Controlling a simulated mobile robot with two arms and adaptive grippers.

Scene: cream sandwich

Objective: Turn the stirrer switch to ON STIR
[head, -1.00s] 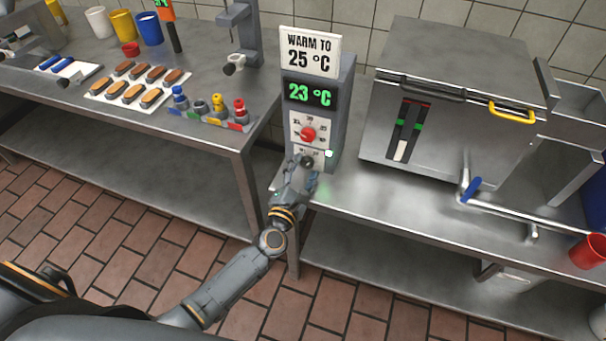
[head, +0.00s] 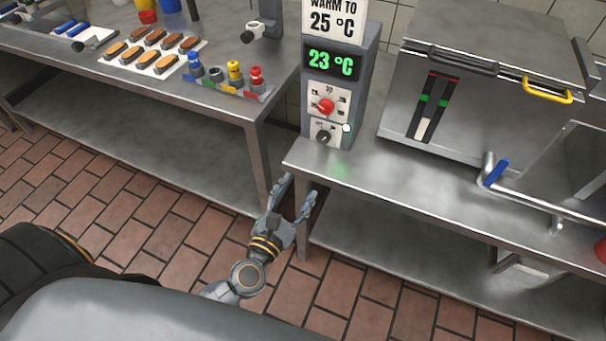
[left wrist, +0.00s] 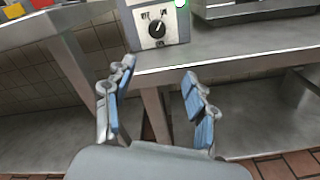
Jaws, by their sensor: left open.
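The stirrer switch (head: 323,137) is a black round knob on a pale plate, low on the front of the grey control box (head: 369,70). It also shows at the top of the left wrist view (left wrist: 157,29), with small lettering above it and a light mark on the knob; the lettering is too small to read surely. A small whitish-green light (head: 346,127) glows beside the plate. My left gripper (head: 300,187) is open and empty, below and in front of the box near the table edge, apart from the knob. Its two fingers spread below the knob in the left wrist view (left wrist: 159,72).
A red dial (head: 326,106) and a green 23 °C display (head: 332,62) sit above the switch. The steel table (head: 400,185) carries the box and a large steel vat (head: 470,80). Another table (head: 215,110) with bars and coloured bottles stands left. Open floor lies below my gripper.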

